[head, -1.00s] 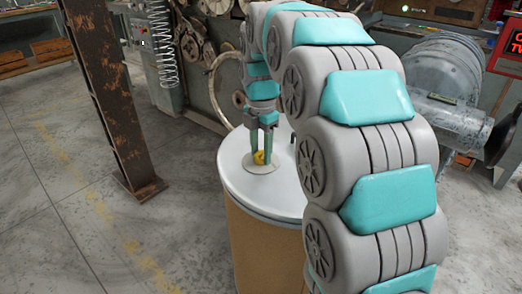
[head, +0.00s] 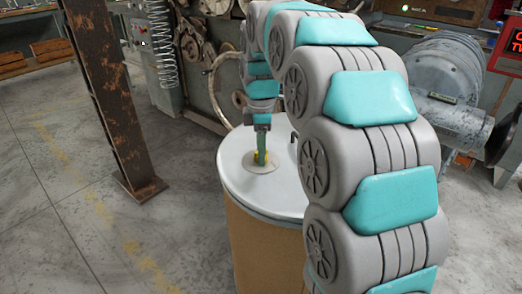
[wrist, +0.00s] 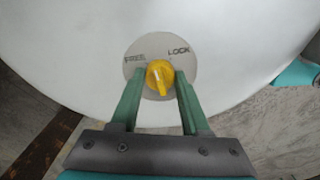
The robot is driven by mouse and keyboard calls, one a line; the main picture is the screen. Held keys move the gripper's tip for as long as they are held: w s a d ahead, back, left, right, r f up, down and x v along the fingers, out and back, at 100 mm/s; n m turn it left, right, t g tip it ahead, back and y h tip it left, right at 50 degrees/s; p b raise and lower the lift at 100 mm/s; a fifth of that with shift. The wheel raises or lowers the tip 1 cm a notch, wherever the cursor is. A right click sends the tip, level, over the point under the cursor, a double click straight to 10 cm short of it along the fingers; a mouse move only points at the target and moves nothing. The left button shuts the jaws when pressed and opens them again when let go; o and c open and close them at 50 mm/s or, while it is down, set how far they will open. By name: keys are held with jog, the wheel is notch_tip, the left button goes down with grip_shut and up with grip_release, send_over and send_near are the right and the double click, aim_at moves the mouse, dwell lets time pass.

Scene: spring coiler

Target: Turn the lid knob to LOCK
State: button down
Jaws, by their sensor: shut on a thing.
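The yellow lid knob (wrist: 158,80) sits in the middle of a round grey label plate (wrist: 139,50) on the white drum lid (wrist: 80,50). LOCK is printed at the plate's upper right, and a smaller word starting with F is at its upper left. My gripper (wrist: 159,73) is shut on the knob, one green finger on each side. In the head view, my gripper (head: 262,151) reaches straight down to the knob (head: 257,157), partly hiding it.
The lid tops a brown drum (head: 262,250). A rusty post (head: 110,95) stands to the left, with open floor around it. Grey machinery (head: 448,85) stands to the right, and a coiled spring (head: 162,45) hangs behind.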

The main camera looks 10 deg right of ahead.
jog(key=m, duration=0.5)
jog(key=shift+m, duration=0.3)
jog(key=m, duration=0.4)
jog(key=shift+m, duration=0.4)
jog(key=shift+c, duration=1.8)
grip_release()
jog(key=shift+r, duration=0.1)
jog(key=shift+r+b, duration=0.4)
jog(key=shift+r, duration=3.4)
jog(key=shift+s, duration=0.1)
